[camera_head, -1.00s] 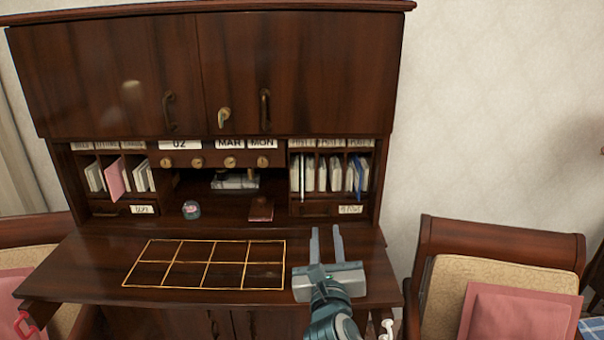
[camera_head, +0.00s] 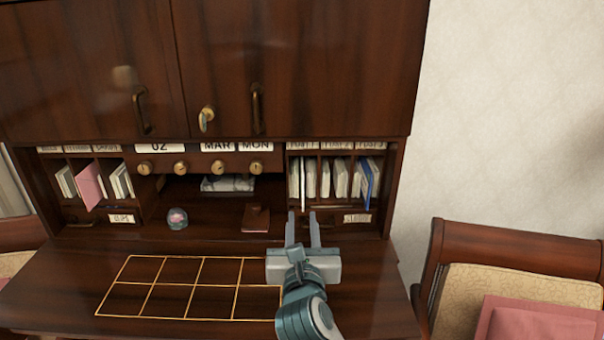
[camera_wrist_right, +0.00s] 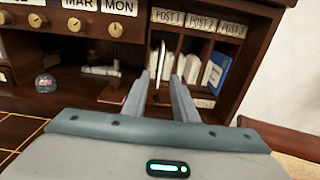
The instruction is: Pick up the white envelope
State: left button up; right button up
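A white envelope (camera_head: 303,185) stands upright in the left slot of the right-hand pigeonholes, sticking out in front of the papers there. In the right wrist view the white envelope (camera_wrist_right: 160,60) shows ahead, between the lines of the two fingers. My right gripper (camera_head: 303,217) is open and empty, over the desk top and short of the envelope. Its parted fingers (camera_wrist_right: 171,82) point at the pigeonholes in the wrist view. My left gripper is not in view.
A blue envelope (camera_head: 370,178) sticks out at the right of these pigeonholes, and a pink one (camera_head: 89,184) at the left set. A glass dome (camera_head: 177,218) and a reddish-brown booklet (camera_head: 255,218) lie on the desk (camera_head: 60,285). A chair (camera_head: 510,250) stands at the right.

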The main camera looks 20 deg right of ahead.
jog(key=p+x, duration=0.3)
jog(key=x, duration=0.8)
jog(key=shift+w, duration=0.35)
jog(key=shift+d+r+p, duration=0.1)
jog(key=shift+d+p, duration=0.05)
jog(key=shift+p, duration=0.15)
jog(key=p+x, duration=0.2)
jog(key=x, duration=0.2)
jog(key=shift+d+f, duration=0.15)
jog(key=shift+f, duration=0.05)
jog(key=shift+w+d+f, duration=0.1)
jog(key=shift+w+d, duration=0.05)
jog(key=shift+w, duration=0.4)
jog(key=shift+c, duration=0.6)
